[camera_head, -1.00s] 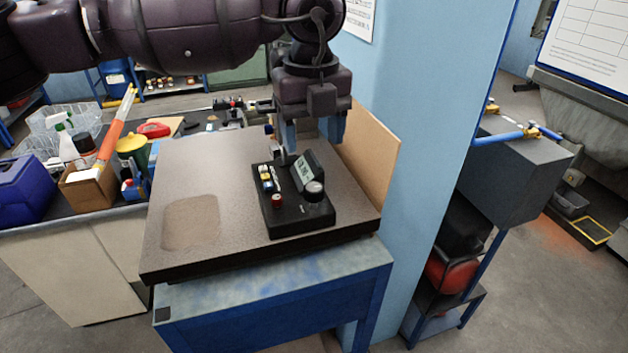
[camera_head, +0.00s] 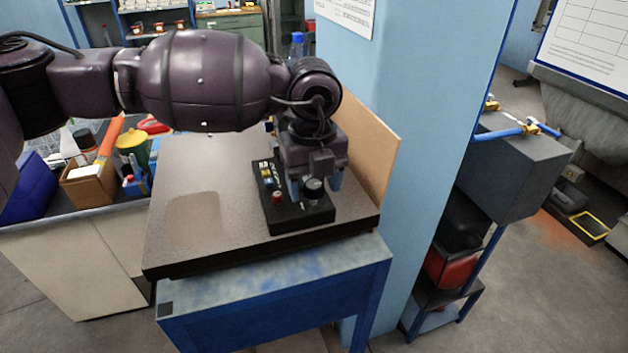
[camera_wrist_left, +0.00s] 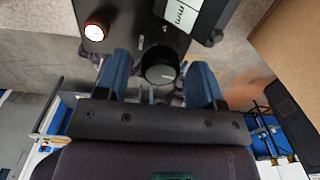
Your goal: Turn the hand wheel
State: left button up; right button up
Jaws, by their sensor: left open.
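The hand wheel (camera_head: 314,188) is a dark round knob with a grey top on the front right of a black control box (camera_head: 290,217). In the left wrist view the knob (camera_wrist_left: 160,66) shows a pale index line on its top. My left gripper (camera_head: 314,190) points down over the box. Its two blue fingers (camera_wrist_left: 165,75) are open, one on each side of the knob, with a gap visible on both sides. A red button (camera_wrist_left: 95,31) and a small display (camera_wrist_left: 185,12) are on the same box. My right gripper is not in view.
The box stands on a speckled bench top (camera_head: 240,165) with a worn patch at front left. A wooden board (camera_head: 375,150) and a blue wall bound the right. A cardboard box (camera_head: 88,187) and bottles stand at left. The bench top's front left is clear.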

pick_arm(q)
jog(key=c, duration=0.9)
